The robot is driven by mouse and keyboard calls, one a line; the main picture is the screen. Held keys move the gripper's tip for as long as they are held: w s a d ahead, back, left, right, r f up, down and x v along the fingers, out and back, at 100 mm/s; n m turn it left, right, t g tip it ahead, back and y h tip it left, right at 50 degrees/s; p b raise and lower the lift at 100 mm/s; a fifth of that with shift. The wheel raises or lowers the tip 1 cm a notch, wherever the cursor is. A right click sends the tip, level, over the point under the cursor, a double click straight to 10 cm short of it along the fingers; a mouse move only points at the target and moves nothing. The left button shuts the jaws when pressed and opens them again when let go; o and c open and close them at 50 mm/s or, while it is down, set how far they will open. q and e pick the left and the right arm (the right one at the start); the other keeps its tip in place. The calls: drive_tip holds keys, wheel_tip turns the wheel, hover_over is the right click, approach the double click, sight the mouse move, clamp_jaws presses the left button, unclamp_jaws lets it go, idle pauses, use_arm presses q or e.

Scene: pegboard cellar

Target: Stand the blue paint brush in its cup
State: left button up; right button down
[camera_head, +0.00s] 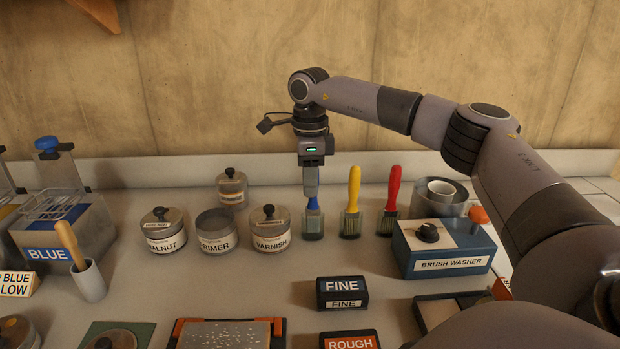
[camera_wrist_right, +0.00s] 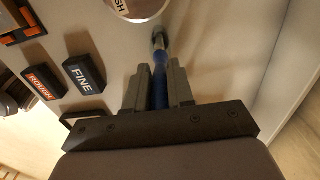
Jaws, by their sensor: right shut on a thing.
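The blue paint brush (camera_head: 313,222) is upright, bristles down, left of the yellow and red brushes. My right gripper (camera_head: 311,190) comes from above and is shut on its blue handle. In the right wrist view the handle (camera_wrist_right: 161,62) runs between the two fingers (camera_wrist_right: 160,88). I cannot tell whether the bristles touch the bench. A box labelled BLUE (camera_head: 72,238) stands at the left, with a clear open-topped holder (camera_head: 52,204) on it. I cannot tell for certain that this holder is the brush's cup. My left gripper is not in view.
A yellow brush (camera_head: 351,205) and a red brush (camera_head: 390,205) stand close on the right. Lidded tins, including VARNISH (camera_head: 271,232), stand to the left. A grey cup (camera_head: 88,281) with a wooden handle is in front of the BLUE box. The BRUSH WASHER (camera_head: 447,250) is right.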

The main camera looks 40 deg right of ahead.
idle(0.3)
drive_tip(key=c, duration=0.9)
unclamp_jaws()
drive_tip(key=shift+r, duration=0.1)
wheel_tip(320, 180, up, 7)
drive_tip(key=shift+r, duration=0.1)
